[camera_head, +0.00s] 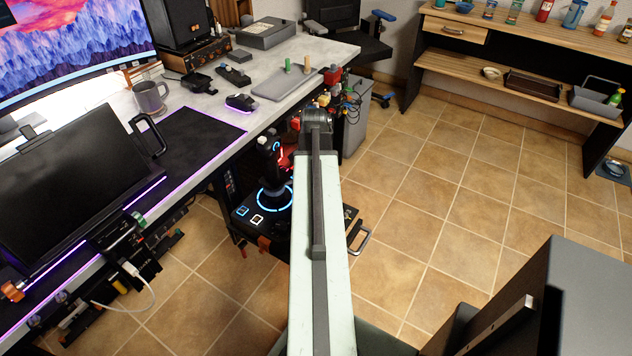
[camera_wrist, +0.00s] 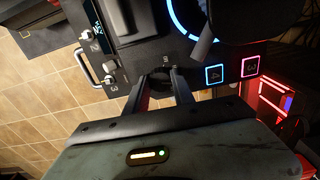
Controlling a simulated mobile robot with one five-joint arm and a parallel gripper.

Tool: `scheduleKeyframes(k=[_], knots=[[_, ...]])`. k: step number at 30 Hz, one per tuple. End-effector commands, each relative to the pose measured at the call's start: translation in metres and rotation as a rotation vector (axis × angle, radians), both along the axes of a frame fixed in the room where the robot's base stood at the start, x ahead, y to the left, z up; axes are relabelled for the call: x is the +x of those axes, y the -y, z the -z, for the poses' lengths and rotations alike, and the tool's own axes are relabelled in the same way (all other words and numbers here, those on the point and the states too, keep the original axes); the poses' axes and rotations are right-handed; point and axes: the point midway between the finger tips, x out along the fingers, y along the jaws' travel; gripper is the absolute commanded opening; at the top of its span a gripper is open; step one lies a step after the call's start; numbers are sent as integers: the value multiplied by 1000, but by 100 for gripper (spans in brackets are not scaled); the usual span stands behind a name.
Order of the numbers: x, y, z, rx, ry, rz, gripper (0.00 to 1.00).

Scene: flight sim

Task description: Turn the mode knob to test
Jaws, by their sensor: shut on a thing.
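The dark control panel (camera_wrist: 135,55) fills the upper middle of the wrist view. My gripper (camera_wrist: 158,84) is at the panel's edge, its two dark fingers shut around a small dark knob (camera_wrist: 157,79). I take this for the mode knob; the fingers cover much of it, and I cannot read its pointer or a test mark. In the head view the panel (camera_head: 246,228) stands below the desk edge, with a blue lit ring around the joystick (camera_head: 275,190). My arm hides the gripper and the knob there.
Small silver switches (camera_wrist: 109,67) and a metal handle (camera_wrist: 88,67) are left of my gripper in the wrist view. Lit square buttons (camera_wrist: 214,74) are right of it. The desk (camera_head: 215,95) holds a mug (camera_head: 150,98) and a monitor. Tiled floor (camera_head: 440,190) is open at right.

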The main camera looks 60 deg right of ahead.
Motion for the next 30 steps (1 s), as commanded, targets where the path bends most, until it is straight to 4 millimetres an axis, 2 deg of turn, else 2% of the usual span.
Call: scheduleKeyframes(k=[20, 21, 22, 23, 30], knots=[[1, -4, 0, 11, 0, 64, 0], [1, -4, 0, 11, -1, 64, 38], [1, -4, 0, 10, -1, 64, 46], [1, -4, 0, 10, -1, 64, 52], [1, -2, 0, 6, -1, 64, 52]])
